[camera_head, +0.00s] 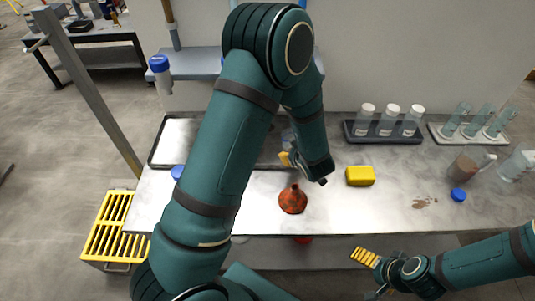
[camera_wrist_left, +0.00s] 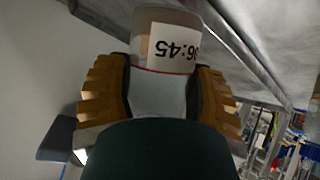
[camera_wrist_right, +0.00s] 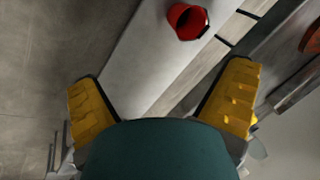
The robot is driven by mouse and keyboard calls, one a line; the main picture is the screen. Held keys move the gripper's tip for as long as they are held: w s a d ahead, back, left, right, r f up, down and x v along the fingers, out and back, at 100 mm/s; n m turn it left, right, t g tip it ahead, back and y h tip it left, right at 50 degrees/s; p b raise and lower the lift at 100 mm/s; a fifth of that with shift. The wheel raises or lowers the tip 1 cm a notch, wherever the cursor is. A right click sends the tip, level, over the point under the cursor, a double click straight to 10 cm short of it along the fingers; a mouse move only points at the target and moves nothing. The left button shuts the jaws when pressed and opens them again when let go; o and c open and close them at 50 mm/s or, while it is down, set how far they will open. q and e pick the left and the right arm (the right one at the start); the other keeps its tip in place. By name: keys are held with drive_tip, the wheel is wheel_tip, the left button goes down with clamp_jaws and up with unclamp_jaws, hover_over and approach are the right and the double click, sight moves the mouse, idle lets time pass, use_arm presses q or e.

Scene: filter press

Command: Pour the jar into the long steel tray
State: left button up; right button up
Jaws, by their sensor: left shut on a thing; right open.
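The long steel tray (camera_head: 180,131) lies on the left part of the bench, its middle hidden behind my left arm. My left gripper (camera_head: 288,158) is over the bench near the tray's right end. In the left wrist view its yellow fingers are shut on a clear jar (camera_wrist_left: 160,95) with a white label, which reads upside down there. The jar is almost wholly hidden in the head view; I cannot tell its tilt or how full it is. My right gripper (camera_head: 369,272) is open and empty, in front of the bench and below its top.
An orange-red funnel-shaped thing (camera_head: 293,200), a yellow block (camera_head: 360,176) and a blue cap (camera_head: 458,195) lie on the bench. A bottle rack (camera_head: 383,138) and a glassware rack (camera_head: 470,141) stand at the back right. A red cup (camera_wrist_right: 187,21) sits below the bench top.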

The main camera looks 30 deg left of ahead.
use_arm(q)
drive_tip(key=shift+a+n+h+b, duration=0.5)
drive_tip(key=shift+a+h+b, duration=0.35)
drive_tip(key=shift+h, duration=0.25)
drive_tip(key=h+b, duration=0.2)
drive_tip(key=shift+d+f+n+b, duration=0.25)
drive_tip(key=shift+f+n+b, duration=0.05)
drive_tip(key=shift+b, duration=0.1)
drive_tip(key=h+b, duration=0.1)
drive_tip(key=b, duration=0.1)
drive_tip(key=f+n+h+b, duration=0.1)
drive_tip(key=h+b, duration=0.1)
drive_tip(key=b, duration=0.1)
drive_tip(key=shift+d, duration=0.15)
drive_tip(key=shift+h+b, duration=0.4)
drive_tip(key=shift+b, duration=0.1)
drive_tip(key=shift+a+n+h+b, duration=0.4)
drive_tip(key=shift+a+h+b, duration=0.1)
drive_tip(key=shift+h, duration=0.1)
use_arm(e)
wheel_tip(320, 180, down, 12)
drive_tip(key=s, duration=0.1)
drive_tip(key=shift+s+a+g, duration=0.25)
drive_tip(key=shift+s+g, duration=0.05)
drive_tip(key=shift+s, duration=0.05)
use_arm(q)
drive_tip(key=shift+a, duration=0.1)
use_arm(e)
drive_tip(key=shift+f, duration=0.15)
